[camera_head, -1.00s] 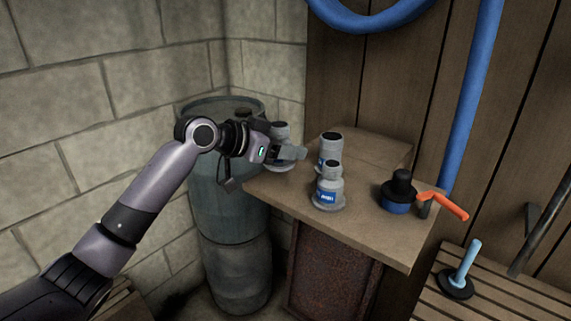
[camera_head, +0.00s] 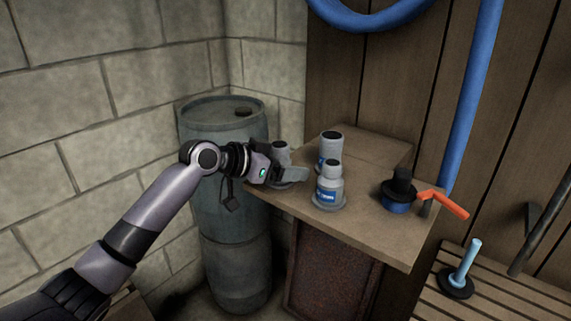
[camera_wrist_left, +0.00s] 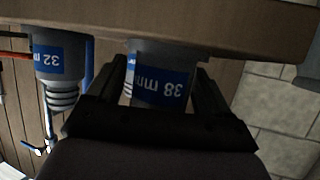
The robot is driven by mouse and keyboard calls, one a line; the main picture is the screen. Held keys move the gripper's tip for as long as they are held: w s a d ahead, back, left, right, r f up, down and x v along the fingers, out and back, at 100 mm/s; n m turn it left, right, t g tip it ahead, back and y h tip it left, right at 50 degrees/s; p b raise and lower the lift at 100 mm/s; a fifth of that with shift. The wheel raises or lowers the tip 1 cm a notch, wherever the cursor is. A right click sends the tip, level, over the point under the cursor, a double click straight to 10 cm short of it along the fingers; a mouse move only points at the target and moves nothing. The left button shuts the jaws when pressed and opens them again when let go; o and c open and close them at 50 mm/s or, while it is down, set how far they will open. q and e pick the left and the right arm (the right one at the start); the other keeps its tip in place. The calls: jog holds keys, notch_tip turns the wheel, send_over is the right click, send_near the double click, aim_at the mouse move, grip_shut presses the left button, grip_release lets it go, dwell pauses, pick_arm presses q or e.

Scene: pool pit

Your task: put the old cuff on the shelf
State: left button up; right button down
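Several grey cuffs with blue labels stand on a wooden shelf top (camera_head: 365,228); I cannot tell which is old. One cuff (camera_head: 281,152) is at the left edge, one (camera_head: 330,142) at the back, one (camera_head: 328,188) in front. My left gripper (camera_head: 291,174) is at the left cuff and hides its lower part. In the left wrist view, which is upside down, a cuff (camera_wrist_left: 162,85) marked 38 mm shows between the open fingers (camera_wrist_left: 160,88); contact is not clear. Another cuff (camera_wrist_left: 58,60), marked 32 mm, is beside them. My right gripper is not in view.
A blue barrel (camera_head: 225,190) stands to the left. A slatted bench (camera_head: 500,295) holds a light-blue-handled object (camera_head: 465,265). The shelf's front is clear.

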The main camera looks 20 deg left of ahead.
pick_arm(q)
jog(key=shift+r, duration=0.25)
jog(key=shift+s+a, duration=0.2)
jog(key=shift+a, duration=0.05)
jog(key=b+v, duration=0.1)
jog(key=v, duration=1)
jog(key=shift+s, duration=0.2)
